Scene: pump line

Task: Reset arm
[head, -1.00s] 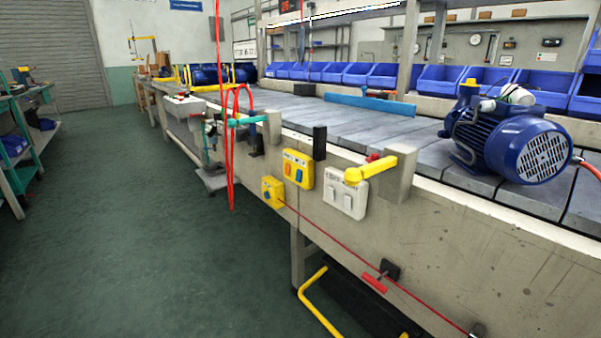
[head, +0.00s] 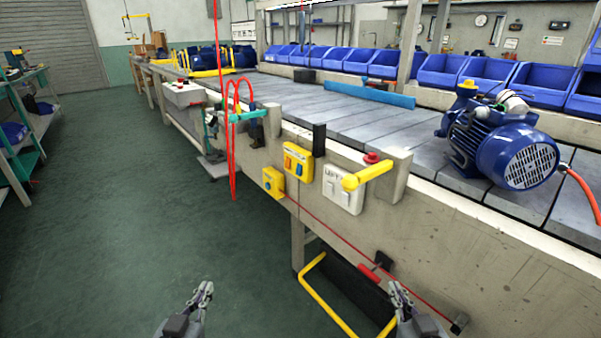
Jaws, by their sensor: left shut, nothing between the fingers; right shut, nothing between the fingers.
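My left gripper (head: 205,291) is in the head view at the bottom, left of centre, shut and empty over the green floor. My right gripper (head: 397,291) is at the bottom, right of centre, shut and empty, in front of the lower side of the pump line bench. Both point up and away from me, and neither appears to hold anything. A yellow lever handle (head: 369,174) sticks out to the right over a white switch box (head: 341,190) on the bench front. A red button (head: 372,157) sits just behind the lever.
A blue pump motor (head: 505,145) stands on the conveyor (head: 340,120) at right. A red cord (head: 330,231) runs along the bench front to a red handle (head: 369,272). A yellow rail (head: 325,300) is low beside my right gripper. The floor (head: 120,220) at left is clear.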

